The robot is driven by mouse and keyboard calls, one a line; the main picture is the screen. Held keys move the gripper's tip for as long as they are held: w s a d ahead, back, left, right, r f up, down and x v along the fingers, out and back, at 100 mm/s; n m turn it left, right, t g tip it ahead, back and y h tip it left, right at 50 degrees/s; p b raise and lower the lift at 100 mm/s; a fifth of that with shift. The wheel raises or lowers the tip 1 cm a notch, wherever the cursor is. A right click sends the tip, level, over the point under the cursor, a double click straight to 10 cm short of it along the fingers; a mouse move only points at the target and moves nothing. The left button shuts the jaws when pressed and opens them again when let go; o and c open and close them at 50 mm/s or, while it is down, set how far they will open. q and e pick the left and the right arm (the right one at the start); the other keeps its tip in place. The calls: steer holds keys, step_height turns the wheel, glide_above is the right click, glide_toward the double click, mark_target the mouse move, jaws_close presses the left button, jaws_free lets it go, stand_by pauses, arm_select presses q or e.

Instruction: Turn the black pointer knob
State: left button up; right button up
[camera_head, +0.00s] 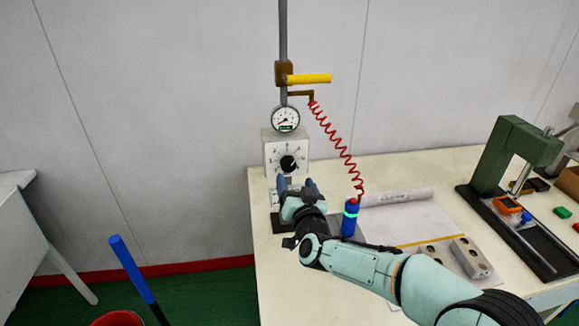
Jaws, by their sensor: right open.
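The black pointer knob (288,163) sits on the front of a pale control box (270,150), under a round gauge. Marks ring the knob on the panel. My right gripper (296,183) is just below and in front of the knob, with its two fingers pointing up toward the box. The fingers are apart and nothing shows between them. I cannot tell from this view how far the fingertips are from the knob. The gripper hides the lower part of the box. My left gripper is not in view.
A round gauge (286,119) and a yellow-handled valve (308,78) are on the pipe above. A red coiled hose (337,143) runs to a blue dispenser (350,218) close right of my gripper. A green press (512,155) stands at right on the table (262,262).

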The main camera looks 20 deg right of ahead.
mark_target(289, 167)
steer(key=p+x, duration=0.1)
steer(key=x, duration=0.6)
steer(key=shift+w, duration=0.35)
steer(key=shift+c, duration=0.3)
steer(key=c, duration=1)
